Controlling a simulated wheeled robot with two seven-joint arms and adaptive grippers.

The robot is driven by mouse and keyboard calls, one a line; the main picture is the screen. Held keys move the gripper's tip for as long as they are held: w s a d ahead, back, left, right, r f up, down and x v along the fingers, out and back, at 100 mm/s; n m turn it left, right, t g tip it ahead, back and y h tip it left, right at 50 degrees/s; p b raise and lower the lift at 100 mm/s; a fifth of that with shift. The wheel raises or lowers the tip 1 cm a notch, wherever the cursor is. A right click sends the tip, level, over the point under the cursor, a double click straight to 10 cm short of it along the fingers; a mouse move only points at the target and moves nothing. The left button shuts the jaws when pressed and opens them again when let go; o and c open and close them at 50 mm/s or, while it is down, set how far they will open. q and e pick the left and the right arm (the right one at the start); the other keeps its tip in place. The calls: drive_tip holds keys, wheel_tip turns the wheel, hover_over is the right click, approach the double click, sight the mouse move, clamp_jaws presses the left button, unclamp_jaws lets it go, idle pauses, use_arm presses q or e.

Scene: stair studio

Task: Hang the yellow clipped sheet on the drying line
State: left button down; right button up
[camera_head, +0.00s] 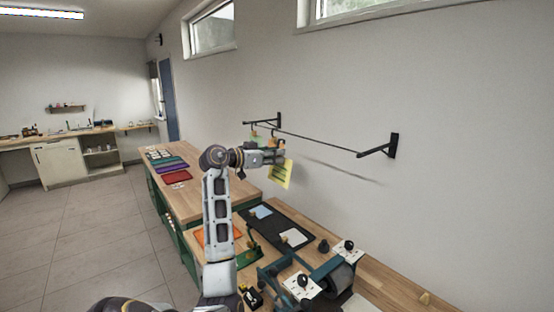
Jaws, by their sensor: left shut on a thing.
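The yellow clipped sheet (281,174) hangs tilted from my left gripper (280,154), which is shut on it near its top edge. The drying line (318,144) is a dark line stretched between two black wall brackets. The nearer bracket (390,147) is at the right and the farther bracket (264,119) at the left. My gripper is by the left part of the line, a little below it in the picture; I cannot tell whether the sheet touches the line. A green sheet (256,139) shows near the line's far end, partly hidden by my arm. My right gripper is not in view.
A wooden bench (170,200) with coloured sheets runs along the wall. A dark tray (268,222) with pale sheets and a green press machine (335,272) stand on the nearer bench. The wall right of the line is bare. Tiled floor lies open at left.

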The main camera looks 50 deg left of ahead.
use_arm(q)
drive_tip(key=t, duration=0.2)
drive_tip(key=shift+a+r+t, duration=0.2)
drive_tip(key=shift+t, duration=0.1)
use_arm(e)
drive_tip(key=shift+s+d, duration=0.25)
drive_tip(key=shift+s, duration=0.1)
use_arm(q)
drive_tip(key=shift+r, duration=0.1)
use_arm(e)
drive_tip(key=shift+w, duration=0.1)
use_arm(q)
drive_tip(key=shift+w+d, duration=0.1)
drive_tip(key=shift+w, duration=0.2)
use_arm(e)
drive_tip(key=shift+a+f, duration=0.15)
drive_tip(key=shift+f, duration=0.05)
use_arm(q)
drive_tip(key=shift+w, duration=0.3)
drive_tip(key=shift+w+b, duration=0.2)
drive_tip(key=shift+b, duration=0.15)
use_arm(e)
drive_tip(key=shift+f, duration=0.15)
use_arm(q)
drive_tip(key=shift+w, duration=0.25)
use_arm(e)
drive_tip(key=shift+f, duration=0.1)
